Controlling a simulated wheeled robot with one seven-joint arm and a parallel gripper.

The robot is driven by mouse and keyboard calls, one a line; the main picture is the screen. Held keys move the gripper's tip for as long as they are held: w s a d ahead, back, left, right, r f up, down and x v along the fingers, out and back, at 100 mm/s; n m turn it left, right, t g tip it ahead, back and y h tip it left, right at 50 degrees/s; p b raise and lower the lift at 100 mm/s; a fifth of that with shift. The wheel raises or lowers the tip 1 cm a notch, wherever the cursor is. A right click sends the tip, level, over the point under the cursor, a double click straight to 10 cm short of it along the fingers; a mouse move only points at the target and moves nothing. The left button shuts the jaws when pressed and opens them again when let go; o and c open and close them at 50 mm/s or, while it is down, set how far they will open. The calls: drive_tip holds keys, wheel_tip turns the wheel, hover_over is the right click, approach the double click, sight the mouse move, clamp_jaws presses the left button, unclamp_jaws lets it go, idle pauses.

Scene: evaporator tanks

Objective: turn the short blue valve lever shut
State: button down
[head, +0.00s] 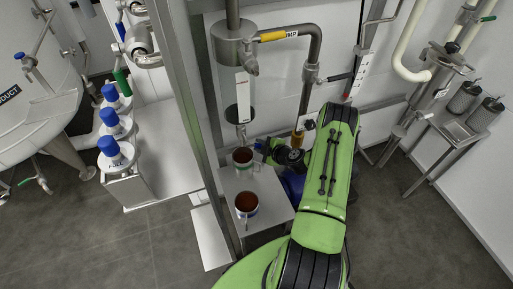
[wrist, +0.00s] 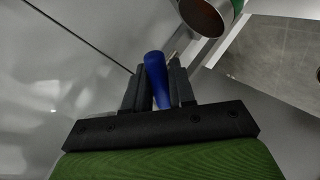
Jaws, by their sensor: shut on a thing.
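The short blue lever (wrist: 156,70) shows in the wrist view as a rounded blue handle pointing up the picture, away from my palm. My gripper (wrist: 160,78) has one dark finger on each side of it and is shut on it. The lever's pivot and valve body are hidden between and behind the fingers. In the head view, my gripper (head: 264,149) is beside the small table, just right of the farther mug, below the sight-glass pipe. My green arm covers much of this area, and the lever's angle cannot be told there.
A mug of red-brown liquid (head: 243,157) stands very close to my gripper; a mug also shows in the wrist view (wrist: 205,18). A second mug (head: 246,204) stands nearer on the small steel table (head: 268,190). A steel post (head: 187,110) rises left of them.

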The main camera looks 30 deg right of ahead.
drive_tip(key=shift+d+r+n+g+h+b, duration=0.15)
drive_tip(key=shift+d+r+n+h+b, duration=0.1)
drive_tip(key=shift+r+n+h, duration=0.25)
drive_tip(key=shift+d+r+n+g+h+b, duration=0.15)
drive_tip(key=shift+r+n+h+b, duration=0.1)
drive_tip(key=shift+r+n+h, duration=0.25)
drive_tip(key=shift+s+r+n+h+b, duration=0.1)
drive_tip(key=shift+r+n+h+b, duration=0.55)
drive_tip(key=shift+h+b, duration=0.3)
drive_tip(key=shift+d, duration=0.1)
drive_tip(key=c, duration=1.1)
unclamp_jaws()
drive_tip(key=shift+r, duration=0.1)
